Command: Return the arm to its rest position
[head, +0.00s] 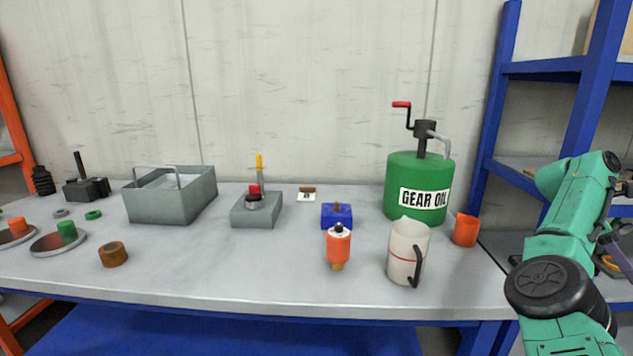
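My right arm, green with a black joint, comes in at the lower right, beside the right end of the grey workbench (200,275). The arm is folded upward, clear of the bench top, in front of the blue shelf rack. Its gripper cannot be made out; only a small purplish-grey part shows at the right picture edge. My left arm and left gripper are outside the picture.
On the bench stand a green gear oil drum (404,174) with a red crank, a measuring jug (402,262), an orange cup (466,230), an orange bottle (338,246), a blue block (330,216) and a grey toolbox (170,204). The blue rack (488,120) stands right. The front middle is clear.

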